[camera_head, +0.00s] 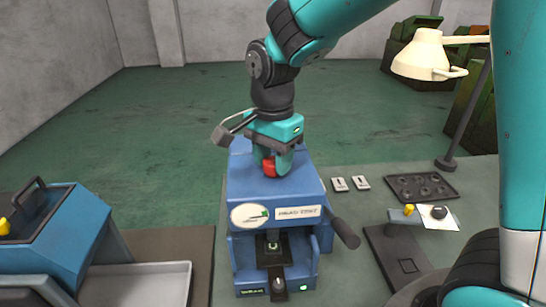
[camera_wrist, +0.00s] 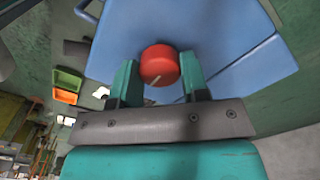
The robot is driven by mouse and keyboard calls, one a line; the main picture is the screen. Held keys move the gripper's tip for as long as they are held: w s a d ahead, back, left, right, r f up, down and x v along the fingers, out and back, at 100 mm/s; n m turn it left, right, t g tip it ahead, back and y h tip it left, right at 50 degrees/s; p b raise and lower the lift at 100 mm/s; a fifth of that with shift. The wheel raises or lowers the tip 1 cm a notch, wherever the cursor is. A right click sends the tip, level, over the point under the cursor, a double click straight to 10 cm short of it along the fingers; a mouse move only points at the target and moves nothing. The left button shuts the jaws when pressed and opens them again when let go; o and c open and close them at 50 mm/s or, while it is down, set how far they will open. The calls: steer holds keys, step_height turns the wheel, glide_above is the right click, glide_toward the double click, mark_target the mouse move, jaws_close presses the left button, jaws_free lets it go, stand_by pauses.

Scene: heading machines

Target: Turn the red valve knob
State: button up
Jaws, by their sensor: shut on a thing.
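The red valve knob (camera_head: 269,169) sits on top of the blue heading machine (camera_head: 240,185) in the middle of the head view. It is round, and the wrist view shows the red knob (camera_wrist: 160,65) with a pale line on its face. My gripper (camera_head: 272,165) comes down from above and is shut on the knob, with one teal finger on each side. The fingers of my gripper (camera_wrist: 158,80) flank the knob in the wrist view. My fingers hide part of the knob in the head view.
A dark lever (camera_head: 345,234) sticks out at the machine's right side. A blue machine (camera_head: 60,235) with a grey tray (camera_head: 135,284) stands left.

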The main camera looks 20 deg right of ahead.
steer(key=n, duration=0.4)
steer(key=n+p, duration=0.1)
steer(key=n, duration=0.8)
steer(key=shift+n, duration=2.4)
steer(key=o, duration=0.9)
steer(key=shift+r, duration=0.1)
step_height(320, 180, up, 17)
steer(key=shift+r+b, duration=0.1)
steer(key=shift+b, duration=1.1)
